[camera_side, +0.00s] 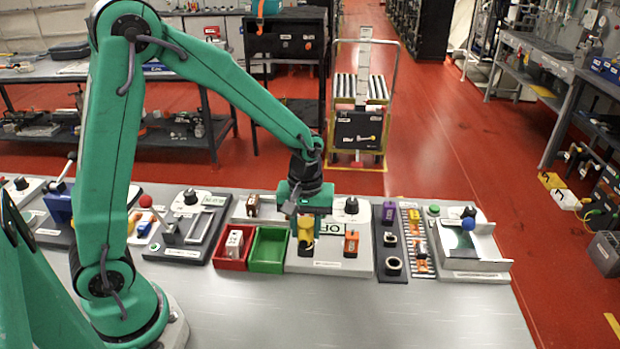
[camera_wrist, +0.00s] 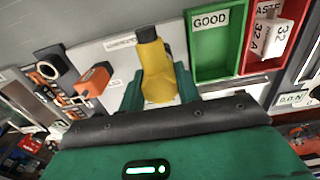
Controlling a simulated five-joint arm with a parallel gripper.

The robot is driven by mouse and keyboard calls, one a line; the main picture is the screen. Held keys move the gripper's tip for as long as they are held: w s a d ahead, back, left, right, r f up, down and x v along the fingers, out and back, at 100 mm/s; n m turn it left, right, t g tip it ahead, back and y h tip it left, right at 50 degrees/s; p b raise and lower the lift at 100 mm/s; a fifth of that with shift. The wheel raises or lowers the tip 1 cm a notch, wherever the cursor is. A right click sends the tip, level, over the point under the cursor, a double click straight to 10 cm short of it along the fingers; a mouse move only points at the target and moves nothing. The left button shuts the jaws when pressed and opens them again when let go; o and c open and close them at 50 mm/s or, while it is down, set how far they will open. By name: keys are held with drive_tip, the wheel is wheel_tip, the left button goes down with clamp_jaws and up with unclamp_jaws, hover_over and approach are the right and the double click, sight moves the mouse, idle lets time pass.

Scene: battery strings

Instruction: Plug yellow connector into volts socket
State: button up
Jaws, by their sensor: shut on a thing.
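My gripper (camera_side: 305,232) is shut on the yellow connector (camera_side: 306,226) and holds it over the left part of a light grey panel (camera_side: 335,268). In the wrist view the yellow connector (camera_wrist: 158,76) stands out between the green jaws, with its dark end pointing away from my gripper. Whether that dark end touches the panel cannot be told. An orange block (camera_side: 351,243) sits on the panel's right side; it also shows in the wrist view (camera_wrist: 92,81). No socket marked volts can be read; the spot under the connector is hidden.
A green bin (camera_side: 268,268) labelled GOOD and a red bin (camera_side: 231,266) with a white block (camera_side: 234,243) stand left of the panel. A knob (camera_side: 351,205) is behind it. A dark strip with rings (camera_side: 393,266) lies right. The front table (camera_side: 400,315) is clear.

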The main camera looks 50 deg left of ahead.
drive_tip(key=shift+f, duration=0.9)
drive_tip(key=o, duration=1.2)
drive_tip(key=shift+c, duration=0.2)
drive_tip(key=shift+r, duration=0.1)
drive_tip(key=shift+r, duration=3.85)
drive_tip(key=shift+r, duration=0.1)
